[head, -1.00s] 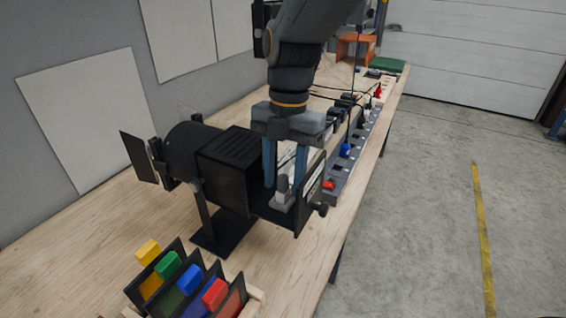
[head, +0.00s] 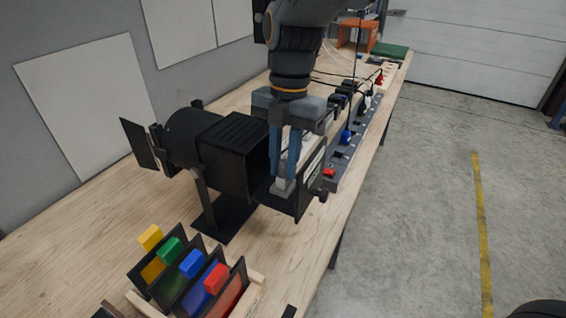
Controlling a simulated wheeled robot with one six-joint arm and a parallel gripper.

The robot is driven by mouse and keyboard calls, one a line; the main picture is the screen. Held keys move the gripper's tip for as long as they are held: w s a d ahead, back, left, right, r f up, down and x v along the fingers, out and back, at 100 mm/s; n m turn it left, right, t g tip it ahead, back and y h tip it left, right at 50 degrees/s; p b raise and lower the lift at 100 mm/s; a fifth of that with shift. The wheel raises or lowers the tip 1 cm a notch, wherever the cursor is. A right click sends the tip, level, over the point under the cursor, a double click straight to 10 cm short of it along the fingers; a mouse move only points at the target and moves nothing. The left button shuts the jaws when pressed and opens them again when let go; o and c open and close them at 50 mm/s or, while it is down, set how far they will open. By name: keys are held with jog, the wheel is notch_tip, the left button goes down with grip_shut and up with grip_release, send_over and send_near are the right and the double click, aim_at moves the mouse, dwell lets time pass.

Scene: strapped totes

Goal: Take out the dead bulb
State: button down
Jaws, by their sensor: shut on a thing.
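The black stage lamp (head: 222,150) stands on a flat foot on the bench, with its rear panel (head: 310,180) swung out to the right. A pale grey socket piece (head: 283,188) sits low between the housing and that panel. My gripper (head: 284,178) points straight down there, its two blue fingers close together just above the socket piece. It is shut on the dead bulb, which the fingers mostly hide. I cannot tell whether the bulb is still seated in the socket.
A wooden rack (head: 255,293) of coloured filter frames stands at the front. A grey power strip (head: 352,145) with plugs and cables runs along the bench's right edge. An orange box (head: 357,35) and a green mat (head: 390,49) lie far back. Bare bench (head: 85,255) shows at left.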

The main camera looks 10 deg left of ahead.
aim_at(283, 161)
jog(key=shift+r+p, duration=1.7)
jog(key=shift+r, duration=0.7)
